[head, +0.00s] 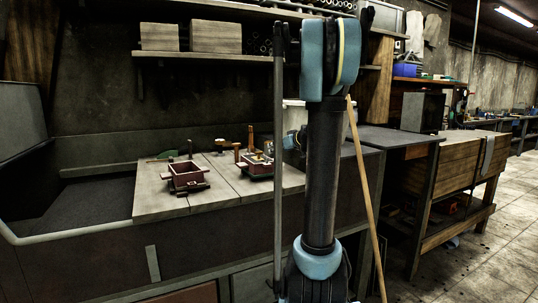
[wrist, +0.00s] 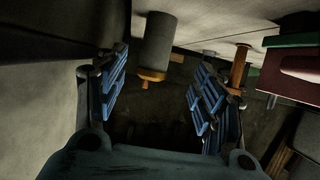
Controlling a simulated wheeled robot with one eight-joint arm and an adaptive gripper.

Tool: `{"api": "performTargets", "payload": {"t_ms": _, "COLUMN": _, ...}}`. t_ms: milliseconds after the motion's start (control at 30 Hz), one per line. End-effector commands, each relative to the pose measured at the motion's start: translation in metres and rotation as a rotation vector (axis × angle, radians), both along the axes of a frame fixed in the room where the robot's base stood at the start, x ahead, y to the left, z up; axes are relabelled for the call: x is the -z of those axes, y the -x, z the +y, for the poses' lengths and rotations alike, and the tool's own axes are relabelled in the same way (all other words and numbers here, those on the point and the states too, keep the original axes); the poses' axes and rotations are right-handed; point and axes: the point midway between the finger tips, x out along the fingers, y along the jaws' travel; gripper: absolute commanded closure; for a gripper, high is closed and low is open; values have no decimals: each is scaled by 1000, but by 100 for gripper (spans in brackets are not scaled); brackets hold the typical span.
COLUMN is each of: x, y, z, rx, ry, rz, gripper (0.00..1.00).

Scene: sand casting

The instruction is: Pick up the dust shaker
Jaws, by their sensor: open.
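In the wrist view, a grey-green cylinder with an orange-brown end and a small knob (wrist: 155,45) looks like the dust shaker. It stands beyond the gap between the two blue-padded fingers of my gripper (wrist: 158,88). My gripper is open, with nothing between its fingers, and the cylinder is apart from both. In the head view my own arm hides the gripper, and I cannot make out the shaker for certain.
Two dark red moulding boxes (head: 187,177) (head: 256,167) sit on the pale wooden board (head: 155,197). Small wooden tools (head: 237,152) stand behind them. A wooden tool (wrist: 239,66) and a red box (wrist: 300,68) lie right of my fingers. A shelf (head: 215,56) hangs above.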

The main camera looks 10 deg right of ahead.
Motion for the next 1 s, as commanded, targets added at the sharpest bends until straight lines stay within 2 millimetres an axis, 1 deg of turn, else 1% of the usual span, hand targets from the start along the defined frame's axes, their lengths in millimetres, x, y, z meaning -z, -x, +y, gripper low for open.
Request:
{"api": "performTargets", "payload": {"t_ms": 33, "x": 3, "y": -7, "z": 5, "rx": -3, "ry": 0, "rz": 0, "gripper": 37}}
{"api": "performTargets", "payload": {"t_ms": 300, "x": 17, "y": -37, "z": 19, "rx": -3, "ry": 0, "rz": 0, "gripper": 37}}
{"api": "performTargets", "payload": {"t_ms": 433, "x": 21, "y": -46, "z": 23, "rx": -4, "ry": 1, "rz": 0, "gripper": 37}}
{"api": "performTargets", "payload": {"t_ms": 667, "x": 24, "y": -55, "z": 25, "rx": -1, "ry": 0, "rz": 0, "gripper": 37}}
{"api": "performTargets", "payload": {"t_ms": 1000, "x": 35, "y": -90, "z": 35, "rx": -4, "ry": 1, "rz": 0, "gripper": 37}}
